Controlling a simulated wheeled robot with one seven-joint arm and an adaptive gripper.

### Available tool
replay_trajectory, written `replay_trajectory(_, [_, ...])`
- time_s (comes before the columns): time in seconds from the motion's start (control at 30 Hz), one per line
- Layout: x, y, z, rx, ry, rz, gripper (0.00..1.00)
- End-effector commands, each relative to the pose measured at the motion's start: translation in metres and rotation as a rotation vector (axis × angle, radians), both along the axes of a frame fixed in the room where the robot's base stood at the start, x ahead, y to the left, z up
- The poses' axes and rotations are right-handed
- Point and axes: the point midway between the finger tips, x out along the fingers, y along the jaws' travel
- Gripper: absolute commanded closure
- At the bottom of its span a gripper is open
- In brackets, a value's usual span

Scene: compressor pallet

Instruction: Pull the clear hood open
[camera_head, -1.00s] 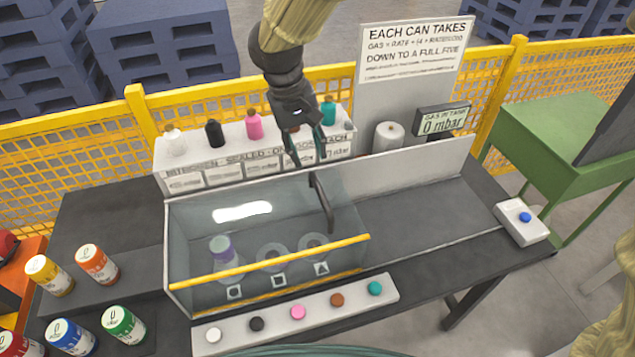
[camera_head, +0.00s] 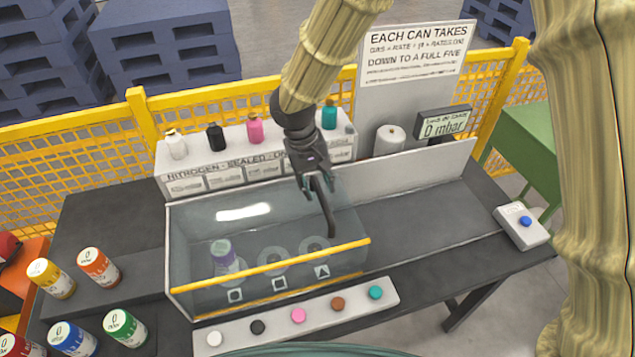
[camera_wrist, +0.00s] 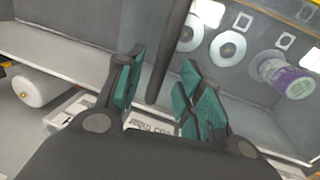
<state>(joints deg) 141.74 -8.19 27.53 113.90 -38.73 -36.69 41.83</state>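The clear hood (camera_head: 195,215) is a see-through box front with a yellow bar along its lower front edge, and it looks closed over the bench. A dark bar handle (camera_head: 328,212) sits at its right part and slants down toward the yellow edge. My gripper (camera_head: 318,186) is at the upper end of this handle. In the wrist view the handle (camera_wrist: 170,45) runs between my teal fingertips (camera_wrist: 163,90), with visible gaps on both sides, so the gripper is open around it.
A strip of coloured buttons (camera_head: 320,322) lies in front of the hood. A rack with several small bottles (camera_head: 255,130) stands behind. Several labelled cans (camera_head: 73,338) stand at left. A white box with a blue button (camera_head: 522,225) is at right, and the bench between is clear.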

Motion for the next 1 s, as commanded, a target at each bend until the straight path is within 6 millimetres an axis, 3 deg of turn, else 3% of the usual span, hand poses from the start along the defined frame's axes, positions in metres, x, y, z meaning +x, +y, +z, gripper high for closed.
replay_trajectory(0.2, [0.000,-0.002,-0.013,0.001,0.001,0.002,0.63])
replay_trajectory(0.53, [0.001,-0.003,-0.015,0.001,0.000,0.001,0.63])
replay_trajectory(0.73, [0.001,-0.003,-0.015,0.000,0.000,0.001,0.99])
replay_trajectory(1.0, [0.001,-0.004,-0.015,0.000,0.000,0.001,1.00])
